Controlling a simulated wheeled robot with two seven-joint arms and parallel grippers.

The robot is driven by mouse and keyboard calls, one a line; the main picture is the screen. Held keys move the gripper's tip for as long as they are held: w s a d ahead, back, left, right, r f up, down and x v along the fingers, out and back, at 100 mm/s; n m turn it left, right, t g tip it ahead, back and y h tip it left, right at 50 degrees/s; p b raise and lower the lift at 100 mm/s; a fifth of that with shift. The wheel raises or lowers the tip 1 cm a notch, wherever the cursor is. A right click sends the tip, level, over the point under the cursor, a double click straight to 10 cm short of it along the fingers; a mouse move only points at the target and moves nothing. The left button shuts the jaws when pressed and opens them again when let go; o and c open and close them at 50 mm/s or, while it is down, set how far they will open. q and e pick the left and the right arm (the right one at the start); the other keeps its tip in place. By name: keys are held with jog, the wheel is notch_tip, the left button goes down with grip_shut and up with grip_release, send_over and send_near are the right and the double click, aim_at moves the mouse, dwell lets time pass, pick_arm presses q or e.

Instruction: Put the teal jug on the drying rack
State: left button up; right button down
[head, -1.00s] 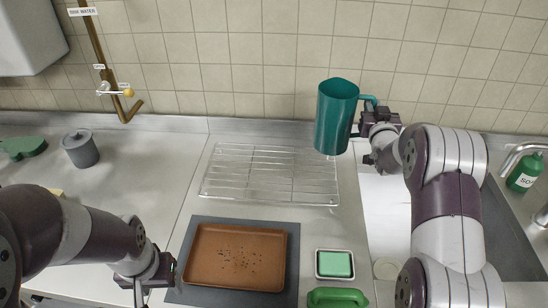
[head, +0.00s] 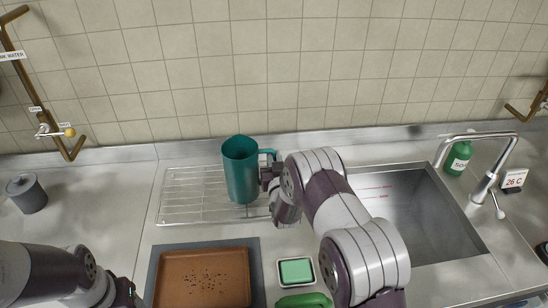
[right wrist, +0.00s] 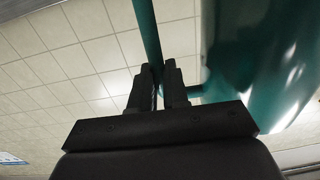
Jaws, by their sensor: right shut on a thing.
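The teal jug (head: 240,172) is upright over the right part of the wire drying rack (head: 178,198) in the head view. I cannot tell whether its base touches the wires. My right gripper (head: 270,174) is shut on the jug's handle, on the jug's right side. In the right wrist view, the fingers (right wrist: 160,88) close around the handle (right wrist: 146,35), with the jug's body (right wrist: 265,60) to the right. My left gripper (head: 130,296) is partly cut off at the bottom left, and its jaws are unclear.
A brown tray (head: 170,290) lies on a dark mat in front of the rack. A green block in a dish (head: 296,271) and a green object (head: 303,300) are to its right. The sink (head: 425,215) is at right; a grey lidded pot (head: 27,194) stands at left.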

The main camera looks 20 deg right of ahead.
jog(key=shift+f, duration=0.15)
jog(key=c, duration=1)
grip_release()
jog(key=shift+c, duration=0.2)
jog(key=s+a+n+g+y+b, duration=0.1)
jog(key=s+g, duration=0.7)
jog(key=s, duration=0.9)
jog(key=s+a+r+n+g+y+b, duration=0.1)
jog(key=s+a+g, duration=0.3)
jog(key=s, duration=1.4)
jog(key=g+y, duration=0.1)
jog(key=g, duration=0.3)
jog(key=shift+s+b, duration=0.25)
jog(key=shift+b, duration=0.1)
